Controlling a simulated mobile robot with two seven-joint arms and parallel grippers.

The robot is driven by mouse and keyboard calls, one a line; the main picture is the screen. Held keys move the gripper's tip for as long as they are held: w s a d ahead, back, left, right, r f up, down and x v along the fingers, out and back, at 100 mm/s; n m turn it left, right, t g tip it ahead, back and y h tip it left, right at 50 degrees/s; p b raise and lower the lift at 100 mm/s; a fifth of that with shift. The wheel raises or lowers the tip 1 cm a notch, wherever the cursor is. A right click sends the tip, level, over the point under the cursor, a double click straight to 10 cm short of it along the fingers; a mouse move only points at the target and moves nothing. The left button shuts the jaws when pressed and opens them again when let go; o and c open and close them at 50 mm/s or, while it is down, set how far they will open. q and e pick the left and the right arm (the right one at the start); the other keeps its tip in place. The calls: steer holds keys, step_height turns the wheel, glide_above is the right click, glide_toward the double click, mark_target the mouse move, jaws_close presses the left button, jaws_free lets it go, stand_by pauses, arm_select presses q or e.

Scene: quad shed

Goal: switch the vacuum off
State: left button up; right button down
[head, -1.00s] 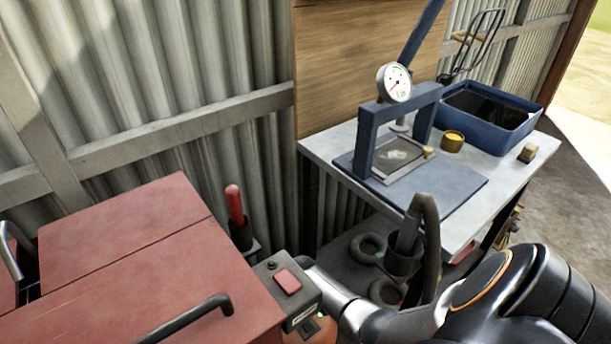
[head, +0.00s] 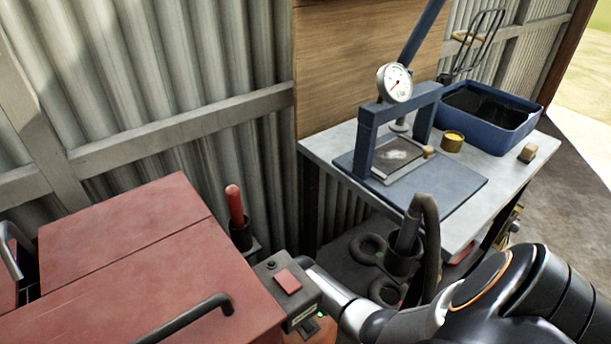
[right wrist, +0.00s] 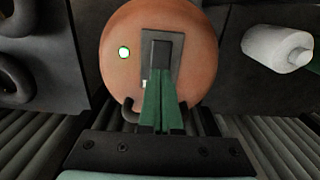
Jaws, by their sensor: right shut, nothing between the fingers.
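The vacuum (right wrist: 198,62) shows in the right wrist view as a round orange body with a grey switch plate (right wrist: 176,37) and dark switch (right wrist: 161,48) on it. A small lamp (right wrist: 124,52) left of the plate glows white with a green rim. My right gripper (right wrist: 161,76) is shut and empty, its green fingers in front of the plate's lower part; I cannot tell whether they touch the switch. In the head view only a bit of the orange vacuum (head: 322,330) shows, beside the red cabinet; my right gripper is hidden there. My left gripper is not in view.
A grey box with a red button (head: 288,282) sits at the red cabinet's (head: 130,260) right edge, close to my right arm. A dark hose (head: 430,235) rises beside the arm. The workbench (head: 325,146) carries a gauge press (head: 368,130) and a blue tray (head: 500,140).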

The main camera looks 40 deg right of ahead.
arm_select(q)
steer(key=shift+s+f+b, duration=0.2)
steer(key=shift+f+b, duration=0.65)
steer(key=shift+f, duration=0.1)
arm_select(e)
steer(key=shift+f, duration=1)
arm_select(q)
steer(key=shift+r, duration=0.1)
arm_select(e)
steer(key=shift+r+p, duration=0.9)
steer(key=shift+p, duration=0.05)
step_height(320, 180, up, 2)
steer(key=shift+p, duration=1.05)
step_height(320, 180, up, 2)
steer(key=shift+p, duration=1.05)
steer(key=shift+r+p, duration=0.3)
steer(key=shift+p, duration=0.05)
steer(key=shift+r+p, duration=0.4)
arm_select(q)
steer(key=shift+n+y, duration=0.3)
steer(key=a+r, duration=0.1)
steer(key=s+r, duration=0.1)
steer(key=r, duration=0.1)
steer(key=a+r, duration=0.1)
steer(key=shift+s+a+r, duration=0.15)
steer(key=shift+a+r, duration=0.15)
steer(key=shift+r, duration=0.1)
